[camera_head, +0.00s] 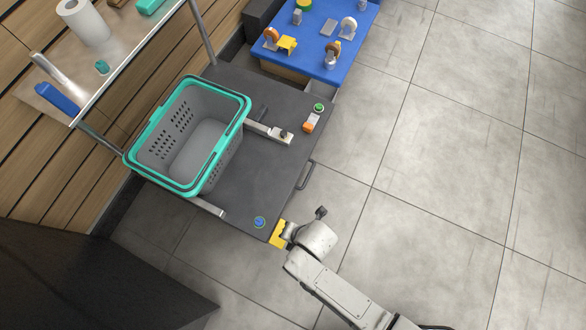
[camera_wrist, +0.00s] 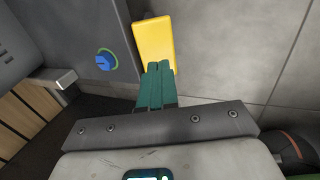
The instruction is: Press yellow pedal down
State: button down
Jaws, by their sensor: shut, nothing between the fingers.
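The yellow pedal (camera_head: 278,233) is a small flat yellow plate at the front corner of the dark cart, in the head view. In the wrist view the yellow pedal (camera_wrist: 155,42) is a tall block straight ahead of my fingers. My gripper (camera_wrist: 160,66) has green fingers closed together, with their tips overlapping the pedal's lower part in the picture. I cannot tell if they touch it. In the head view my gripper (camera_head: 289,236) is right beside the pedal and partly hidden by my wrist.
A blue button (camera_head: 259,222) sits on the dark cart top (camera_head: 240,205) left of the pedal. A teal-rimmed grey basket (camera_head: 187,189) stands on the cart. A green button (camera_head: 319,107) and an orange-white item (camera_head: 311,123) are farther back. Open tiled floor (camera_head: 440,150) lies right.

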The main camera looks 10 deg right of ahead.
jog(key=p+v, duration=0.4)
jog(key=v, duration=0.7)
jog(key=shift+p, duration=0.35)
jog(key=shift+a, duration=0.15)
jog(key=w+d+r+m+h, duration=0.2)
jog(key=d+r+m, duration=0.7)
jog(key=d+m, duration=0.3)
jog(key=s+d+r+m+g+h, duration=0.2)
jog(key=s+d+r+m, duration=0.4)
jog(key=d+r+m, duration=0.8)
jog(key=a+r+m+p, duration=0.2)
jog(key=a+r+p, duration=0.1)
jog(key=r+p, duration=1.4)
jog(key=p, duration=0.3)
jog(key=shift+w+r+m+p, duration=0.15)
jog(key=shift+r+m+p, duration=0.2)
jog(key=shift+r+m, duration=0.05)
